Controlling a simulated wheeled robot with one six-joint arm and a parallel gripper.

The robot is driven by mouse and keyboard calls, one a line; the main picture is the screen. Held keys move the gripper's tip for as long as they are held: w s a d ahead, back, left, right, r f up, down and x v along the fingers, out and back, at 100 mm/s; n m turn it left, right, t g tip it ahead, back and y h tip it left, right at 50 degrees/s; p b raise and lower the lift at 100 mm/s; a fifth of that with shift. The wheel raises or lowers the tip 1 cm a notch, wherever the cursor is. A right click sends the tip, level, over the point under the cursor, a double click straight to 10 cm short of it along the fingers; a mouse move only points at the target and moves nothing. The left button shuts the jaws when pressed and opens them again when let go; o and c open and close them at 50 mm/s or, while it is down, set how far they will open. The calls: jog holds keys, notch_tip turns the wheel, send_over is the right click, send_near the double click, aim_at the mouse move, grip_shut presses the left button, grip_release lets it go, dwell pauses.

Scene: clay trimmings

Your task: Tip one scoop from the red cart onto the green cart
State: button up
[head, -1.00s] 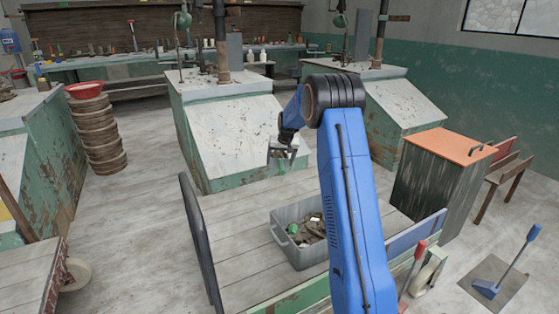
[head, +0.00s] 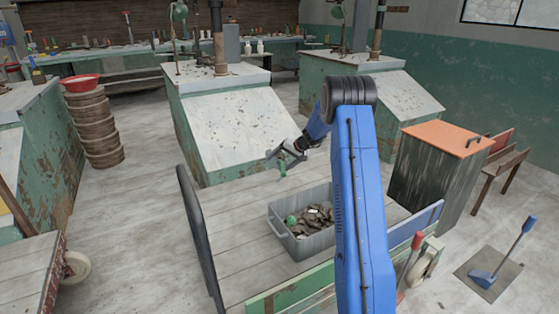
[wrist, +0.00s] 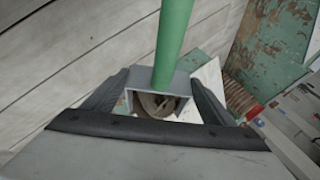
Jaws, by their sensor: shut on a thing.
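My gripper (head: 281,160) is shut on a green handle (head: 282,171), above the far part of the green cart (head: 235,262). In the wrist view the handle (wrist: 175,38) runs up between the dark jaws. A grey boxy metal part (wrist: 155,76) sits at its lower end, with brown clay trimmings (wrist: 157,104) visible within its outline; I cannot tell if they lie in it or beyond it. The red cart (head: 25,262) stands at the lower left, only partly in view. A grey bin (head: 308,243) on the green cart holds trimmings (head: 312,221) and a round green thing (head: 291,219).
A worn kiln-like sloped block (head: 235,130) stands just behind the green cart. An orange-topped cabinet (head: 440,170) is at the right, a blue dustpan (head: 483,277) on the floor. The cart's boards left of the bin are bare. Floor is clear between the carts.

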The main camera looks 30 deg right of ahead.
jog(key=t+y, duration=0.1)
jog(key=y, duration=0.1)
jog(key=f+m+t+y, duration=0.1)
jog(key=shift+s+d+f+y, duration=0.1)
jog(key=shift+s+d+y, duration=0.05)
jog(key=shift+d+y, duration=0.25)
jog(key=shift+d+f+m+t+y, duration=0.15)
jog(key=shift+m+t+y, duration=0.5)
jog(key=shift+y, duration=0.65)
notch_tip(320, 180, up, 7)
dwell(0.3)
dwell(0.5)
